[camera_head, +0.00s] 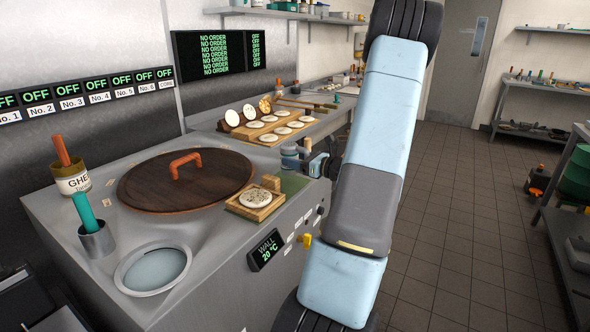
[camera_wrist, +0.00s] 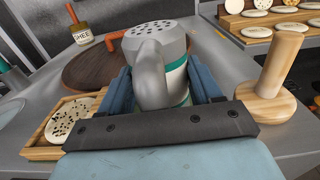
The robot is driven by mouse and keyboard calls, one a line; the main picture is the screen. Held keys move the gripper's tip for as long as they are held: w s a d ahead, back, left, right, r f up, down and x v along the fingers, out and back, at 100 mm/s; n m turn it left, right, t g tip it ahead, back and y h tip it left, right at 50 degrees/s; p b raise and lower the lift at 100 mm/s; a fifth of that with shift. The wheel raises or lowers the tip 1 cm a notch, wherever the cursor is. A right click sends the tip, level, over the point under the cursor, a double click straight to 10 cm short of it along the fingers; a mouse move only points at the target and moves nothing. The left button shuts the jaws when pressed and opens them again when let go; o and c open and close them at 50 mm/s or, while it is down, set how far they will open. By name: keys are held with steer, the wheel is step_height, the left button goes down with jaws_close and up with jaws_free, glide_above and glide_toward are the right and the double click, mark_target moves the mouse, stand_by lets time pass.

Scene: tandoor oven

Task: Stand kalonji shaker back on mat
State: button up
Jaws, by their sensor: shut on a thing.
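The kalonji shaker (camera_wrist: 158,42) is grey, with a holed top, a side handle and a teal band. It looks upright in the wrist view. My gripper (camera_wrist: 160,80) is shut on it, with a blue finger on each side. In the head view the shaker (camera_head: 290,151) is small and partly covered by my gripper (camera_head: 305,160), above or at the green mat (camera_head: 293,184). The mat lies at the counter's right edge. The shaker's base is hidden, so I cannot tell whether it touches the mat.
A wooden tray (camera_head: 237,211) with seeded bread is left of the mat. A round wooden lid (camera_head: 150,183) lies behind it. In the wrist view a wooden press (camera_wrist: 264,103) with an upright handle stands close right. A bread board (camera_head: 257,135) is farther back.

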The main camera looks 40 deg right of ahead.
steer(key=shift+w+d+f, duration=0.1)
steer(key=shift+w+f, duration=0.1)
steer(key=shift+f, duration=0.05)
step_height(320, 180, down, 3)
steer(key=shift+w+d+f, duration=0.1)
steer(key=shift+f, duration=0.05)
steer(key=o, duration=1.4)
steer(key=v, duration=1.2)
